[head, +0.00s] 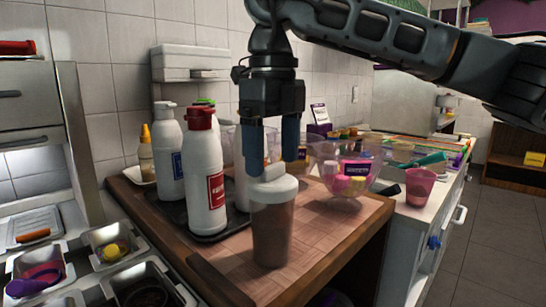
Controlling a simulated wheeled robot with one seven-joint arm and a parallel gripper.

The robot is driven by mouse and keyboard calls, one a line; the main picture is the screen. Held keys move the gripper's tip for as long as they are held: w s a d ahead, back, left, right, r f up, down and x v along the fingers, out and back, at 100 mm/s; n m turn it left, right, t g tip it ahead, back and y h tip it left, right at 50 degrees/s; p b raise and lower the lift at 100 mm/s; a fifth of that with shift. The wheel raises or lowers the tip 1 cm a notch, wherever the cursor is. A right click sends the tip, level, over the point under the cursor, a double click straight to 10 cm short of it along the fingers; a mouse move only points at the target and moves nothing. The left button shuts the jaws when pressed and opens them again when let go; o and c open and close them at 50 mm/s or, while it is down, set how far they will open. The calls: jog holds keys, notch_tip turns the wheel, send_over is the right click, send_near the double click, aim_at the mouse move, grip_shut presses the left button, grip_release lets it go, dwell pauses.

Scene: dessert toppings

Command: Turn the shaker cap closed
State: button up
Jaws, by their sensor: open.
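The shaker (272,235) stands upright near the front of the wooden counter and looks filled with something brown. Its white cap (273,185) sits on top with a raised part sticking up. My gripper (271,160) points down above the shaker, with its two blue fingers apart. The left finger comes down beside the raised part of the cap, and the right finger is to its right and higher in the picture. I cannot tell whether either finger touches the cap. How far the cap is turned is not clear.
A white bottle with a red cap (206,178) and other bottles stand on a dark tray (213,236) close on the left. A clear bowl (325,160) with colourful pieces is behind right. A pink cup (419,186) stands further right. The wooden counter (335,235) is clear right of the shaker.

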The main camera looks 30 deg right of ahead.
aim_at(274, 164)
jog(key=shift+f, duration=0.4)
jog(key=shift+c, duration=0.3)
jog(key=c, duration=1)
jog(key=shift+m+b, duration=0.3)
jog(key=shift+m, duration=0.9)
jog(key=o, duration=1.1)
jog(key=shift+c, duration=0.2)
jog(key=shift+r+p, duration=0.45)
jog(key=shift+r, duration=3.5)
